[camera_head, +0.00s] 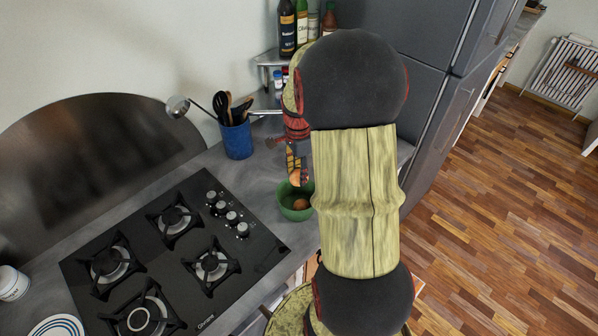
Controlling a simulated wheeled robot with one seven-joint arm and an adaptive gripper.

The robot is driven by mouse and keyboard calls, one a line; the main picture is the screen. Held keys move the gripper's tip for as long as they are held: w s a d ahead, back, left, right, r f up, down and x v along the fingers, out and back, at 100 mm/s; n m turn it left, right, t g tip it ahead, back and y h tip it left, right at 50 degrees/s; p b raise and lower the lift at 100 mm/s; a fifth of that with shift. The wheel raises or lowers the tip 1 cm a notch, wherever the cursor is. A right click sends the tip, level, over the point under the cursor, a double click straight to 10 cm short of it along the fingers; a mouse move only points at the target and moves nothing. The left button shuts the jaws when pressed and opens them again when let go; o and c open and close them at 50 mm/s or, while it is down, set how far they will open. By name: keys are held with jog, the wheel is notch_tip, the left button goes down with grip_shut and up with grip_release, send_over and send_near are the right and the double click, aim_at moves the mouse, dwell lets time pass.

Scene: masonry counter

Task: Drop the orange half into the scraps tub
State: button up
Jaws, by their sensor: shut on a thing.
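A green tub (286,206), which looks like the scraps tub, stands on the grey counter to the right of the stove. A brownish round thing (301,204) shows inside it. My gripper (296,174) points down just above the tub's far rim, partly hidden by my arm. It is shut on a small orange piece, the orange half (298,178), which shows between or beside the fingertips. The exact gap between the orange half and the tub is hard to tell from this angle.
A black gas stove (185,255) lies left of the tub. A blue utensil pot (237,140) stands behind it, and a corner shelf (268,58) with bottles is further back. A grey fridge (440,100) rises at the right.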

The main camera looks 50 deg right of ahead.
aim_at(298, 183)
jog(key=shift+f+b, duration=2)
jog(key=shift+f, duration=0.95)
jog(key=o, duration=1.3)
jog(key=shift+o, duration=0.2)
jog(key=shift+r, duration=0.1)
notch_tip(298, 183, up, 12)
jog(key=shift+f, duration=0.1)
